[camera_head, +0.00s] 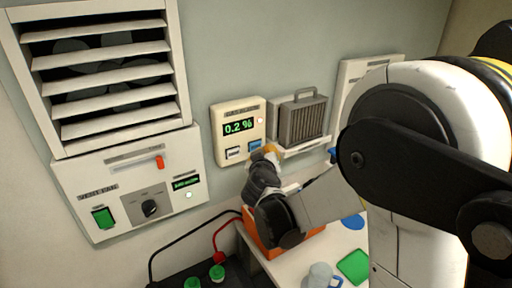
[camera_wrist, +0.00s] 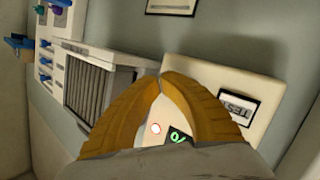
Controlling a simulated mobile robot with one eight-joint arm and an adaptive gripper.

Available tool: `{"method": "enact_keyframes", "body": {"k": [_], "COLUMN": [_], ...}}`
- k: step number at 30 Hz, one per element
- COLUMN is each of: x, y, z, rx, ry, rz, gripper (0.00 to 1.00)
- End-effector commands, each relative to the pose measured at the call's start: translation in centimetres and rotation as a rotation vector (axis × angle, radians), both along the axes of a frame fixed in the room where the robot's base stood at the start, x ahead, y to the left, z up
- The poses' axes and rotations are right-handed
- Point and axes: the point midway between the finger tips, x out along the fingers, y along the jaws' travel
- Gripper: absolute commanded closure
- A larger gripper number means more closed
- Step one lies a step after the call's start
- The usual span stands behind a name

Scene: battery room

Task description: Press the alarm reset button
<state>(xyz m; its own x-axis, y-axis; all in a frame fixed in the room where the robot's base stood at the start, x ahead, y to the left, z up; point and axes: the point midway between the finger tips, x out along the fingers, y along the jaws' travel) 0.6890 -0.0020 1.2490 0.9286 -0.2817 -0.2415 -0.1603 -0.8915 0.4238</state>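A cream alarm panel (camera_head: 222,118) hangs on the wall with a green "0.2 %" display (camera_head: 238,127). Below the display are a white button (camera_head: 234,153) and a blue button (camera_head: 255,145). The wrist view shows the white button, labelled TEST (camera_wrist: 238,106), upside down. The blue button's label is too small to read. My gripper (camera_head: 268,149), with orange fingers, is just right of and below the blue button in the head view. In the wrist view its fingertips (camera_wrist: 165,76) meet with nothing between them, and the fingers hide the blue button. Contact cannot be told.
A grey heater-like box (camera_head: 303,120) on a shelf stands close right of the panel. A louvred vent (camera_head: 105,75) and control unit (camera_head: 130,190) are left. Below are an orange bin (camera_head: 262,243) and a table with a mug (camera_head: 320,276). Wall above the panel is clear.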

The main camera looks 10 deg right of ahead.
Motion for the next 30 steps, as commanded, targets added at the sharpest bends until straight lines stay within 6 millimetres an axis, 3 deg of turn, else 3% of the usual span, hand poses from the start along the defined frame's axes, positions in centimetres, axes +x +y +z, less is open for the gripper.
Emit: {"method": "enact_keyframes", "body": {"k": [30], "x": [0.82], "y": [0.28], "z": [-0.04], "rx": [0.0], "ry": [0.0], "rz": [0.0], "gripper": [1.0]}}
